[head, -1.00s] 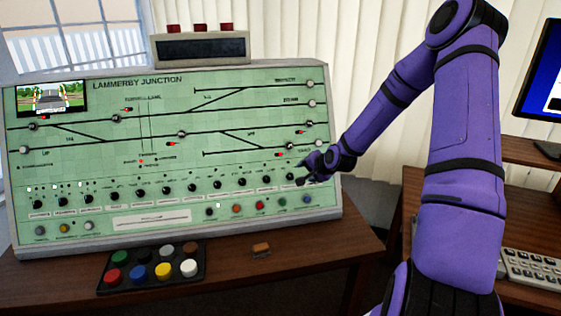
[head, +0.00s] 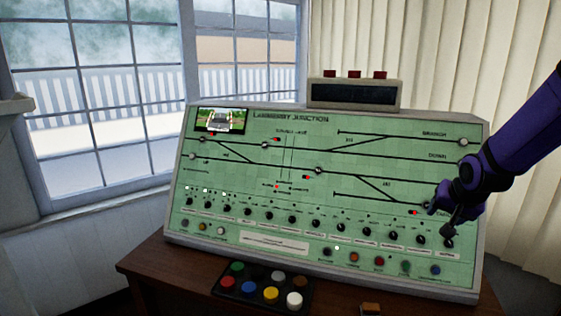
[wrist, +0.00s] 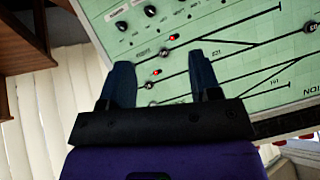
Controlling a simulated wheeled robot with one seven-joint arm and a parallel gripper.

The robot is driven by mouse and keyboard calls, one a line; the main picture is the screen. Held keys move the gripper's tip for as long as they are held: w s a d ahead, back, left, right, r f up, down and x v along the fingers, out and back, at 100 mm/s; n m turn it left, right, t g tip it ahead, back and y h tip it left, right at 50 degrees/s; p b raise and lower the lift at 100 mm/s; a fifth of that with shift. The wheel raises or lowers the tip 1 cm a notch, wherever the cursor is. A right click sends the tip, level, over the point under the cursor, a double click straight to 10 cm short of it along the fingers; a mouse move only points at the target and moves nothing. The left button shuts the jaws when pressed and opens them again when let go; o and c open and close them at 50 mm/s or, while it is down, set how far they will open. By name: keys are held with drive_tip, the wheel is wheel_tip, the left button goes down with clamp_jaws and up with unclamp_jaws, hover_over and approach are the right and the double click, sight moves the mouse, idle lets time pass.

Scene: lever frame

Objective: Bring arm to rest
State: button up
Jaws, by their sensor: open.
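My purple arm (head: 522,127) reaches in from the right edge of the head view. My gripper (head: 438,218) is in front of the lower right part of the green control panel (head: 240,170), close to the last black knobs. In the wrist view my gripper (wrist: 162,75) shows two dark fingers spread apart with nothing between them. The panel (wrist: 230,75) lies beyond the fingers, with track lines and red lights. I cannot tell whether a fingertip touches the panel.
The panel stands on a brown wooden desk (head: 150,268). A box with red tops (head: 354,93) is behind. A window (head: 90,90) is at left.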

drive_tip(key=s+a+r+n, duration=0.2)
drive_tip(key=s+r, duration=0.3)
drive_tip(key=s, duration=0.4)
drive_tip(key=s+a+r+n+g, duration=0.1)
drive_tip(key=s+a+r, duration=0.4)
drive_tip(key=s, duration=0.5)
drive_tip(key=s+a+r+n+y, duration=0.1)
drive_tip(key=s+a+r+n, duration=0.1)
drive_tip(key=s+r, duration=0.3)
drive_tip(key=s+a, duration=0.1)
drive_tip(key=s, duration=0.3)
drive_tip(key=shift+s+a+r+n+g, duration=0.25)
drive_tip(key=shift+n+g, duration=0.05)
drive_tip(key=shift+n, duration=0.1)
idle(0.8)
